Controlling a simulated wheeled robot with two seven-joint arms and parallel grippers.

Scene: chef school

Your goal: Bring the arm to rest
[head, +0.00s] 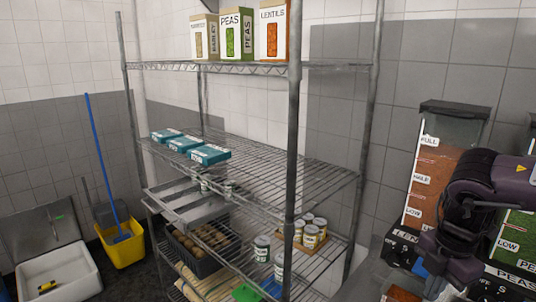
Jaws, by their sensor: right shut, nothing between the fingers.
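My right arm comes in from the right edge, dark purple and black, in front of the dispensers. It bends downward, and my right gripper (447,290) is at the bottom edge, partly cut off by the frame. It is shut with nothing held, apart from the wire shelf rack to its left. My left gripper is not in view.
A wire rack (294,150) holds boxes (232,36) on top, teal packs (210,154) mid-level, and cans (311,236) and a dark crate (185,262) lower down. A lentil dispenser (425,160) stands behind my arm. A yellow bucket (122,245) and white sink (60,278) are left.

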